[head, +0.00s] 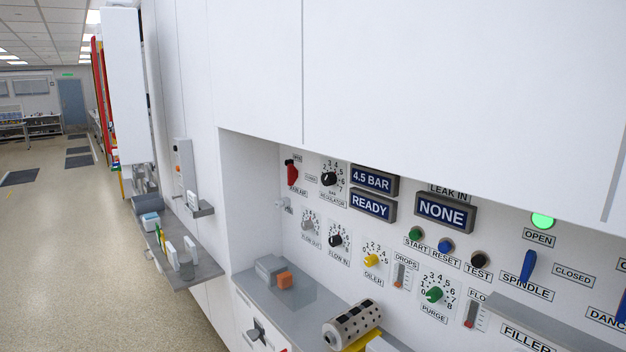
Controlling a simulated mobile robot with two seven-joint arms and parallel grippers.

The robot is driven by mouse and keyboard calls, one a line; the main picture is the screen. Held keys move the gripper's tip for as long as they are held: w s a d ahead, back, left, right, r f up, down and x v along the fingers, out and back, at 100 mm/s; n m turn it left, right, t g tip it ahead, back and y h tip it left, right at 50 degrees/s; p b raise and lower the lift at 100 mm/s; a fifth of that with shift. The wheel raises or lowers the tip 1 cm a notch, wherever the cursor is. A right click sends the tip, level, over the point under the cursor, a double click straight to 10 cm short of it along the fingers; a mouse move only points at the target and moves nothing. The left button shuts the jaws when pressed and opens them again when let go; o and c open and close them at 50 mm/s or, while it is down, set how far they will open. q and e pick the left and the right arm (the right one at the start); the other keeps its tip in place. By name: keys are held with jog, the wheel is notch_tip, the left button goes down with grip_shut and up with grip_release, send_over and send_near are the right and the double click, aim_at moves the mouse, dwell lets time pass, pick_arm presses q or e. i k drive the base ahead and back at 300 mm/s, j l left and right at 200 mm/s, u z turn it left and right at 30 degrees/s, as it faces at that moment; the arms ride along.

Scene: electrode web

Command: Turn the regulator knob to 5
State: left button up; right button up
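The regulator knob (328,179) is a small black knob on a white dial plate with numbers around it, high on the left part of the recessed panel in the head view. Its label below reads REGULATOR. Its pointer is too small to read surely. The display (374,180) to its right reads 4.5 BAR, and the one below it (373,206) reads READY. Neither of my grippers is in view, and nothing touches the knob.
A red handle (292,172) sits just left of the knob. Flow knobs (335,240) and a yellow oiler knob (370,260) are below. White cabinet doors (450,90) overhang the panel. Open floor lies left.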

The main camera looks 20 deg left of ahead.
aim_at(327, 179)
jog(key=i+j, duration=0.15)
jog(key=j, duration=0.25)
jog(key=i+j, duration=0.15)
jog(key=j, duration=0.25)
jog(key=i+j, duration=0.15)
jog(key=j, duration=0.25)
jog(key=i+j, duration=0.15)
jog(key=j, duration=0.2)
jog(key=i+j, duration=0.15)
jog(key=j, duration=0.25)
jog(key=i+j, duration=0.15)
jog(key=j, duration=0.25)
jog(key=i+j, duration=0.15)
jog(key=j, duration=0.25)
jog(key=i+j, duration=0.15)
jog(key=j, duration=0.25)
